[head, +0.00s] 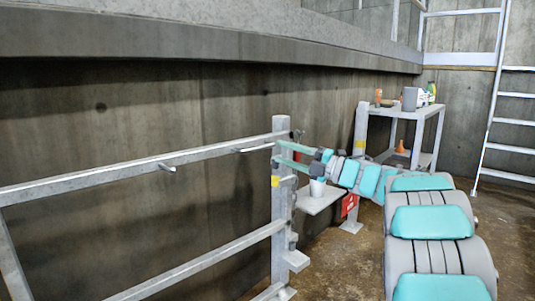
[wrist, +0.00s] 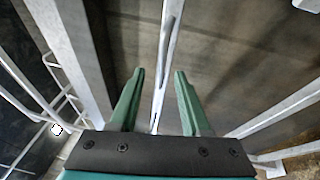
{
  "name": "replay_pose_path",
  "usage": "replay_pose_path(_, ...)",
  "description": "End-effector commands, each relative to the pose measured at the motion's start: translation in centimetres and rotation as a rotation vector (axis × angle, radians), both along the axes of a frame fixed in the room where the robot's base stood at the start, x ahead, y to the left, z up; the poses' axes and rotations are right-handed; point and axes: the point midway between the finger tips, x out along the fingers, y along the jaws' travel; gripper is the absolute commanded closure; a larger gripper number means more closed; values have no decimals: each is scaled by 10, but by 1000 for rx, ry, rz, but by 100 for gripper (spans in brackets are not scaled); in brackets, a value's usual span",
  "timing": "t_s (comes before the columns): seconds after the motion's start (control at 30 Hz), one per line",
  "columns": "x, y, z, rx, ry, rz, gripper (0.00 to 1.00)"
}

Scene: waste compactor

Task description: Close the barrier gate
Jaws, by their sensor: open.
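The barrier gate (head: 140,172) looks like a grey metal frame of rails at the left in the head view. Its rails run back to an upright post (head: 282,225) with a yellow mark. A short peg (head: 167,168) and a thin bar handle (head: 256,149) stick out from the top rail. My gripper (head: 279,153) is at the upper part of that post, fingers pointing left. In the wrist view my gripper (wrist: 159,74) is open, with a pale metal bar (wrist: 167,50) showing between the green fingers. I cannot tell whether the fingers touch it.
Another post (head: 359,150) with a red sign (head: 349,205) stands behind, near a small shelf (head: 320,199). A table (head: 414,112) with several items stands at the back. A ladder (head: 493,115) leans at the right. Concrete wall lies behind the rails; the right floor is clear.

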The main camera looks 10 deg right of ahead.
Motion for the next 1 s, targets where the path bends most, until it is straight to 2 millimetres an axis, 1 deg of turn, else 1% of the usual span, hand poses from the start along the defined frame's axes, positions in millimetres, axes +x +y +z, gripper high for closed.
replay_pose_path(0.07,-4,4,-5,1,7,20,53)
replay_pose_path(0.17,-2,12,-4,2,7,30,53)
replay_pose_path(0.4,19,40,3,0,6,30,53)
replay_pose_path(0.6,34,59,7,2,6,28,53)
replay_pose_path(0.73,39,65,9,3,6,26,53)
replay_pose_path(1.0,41,66,9,2,7,24,53)
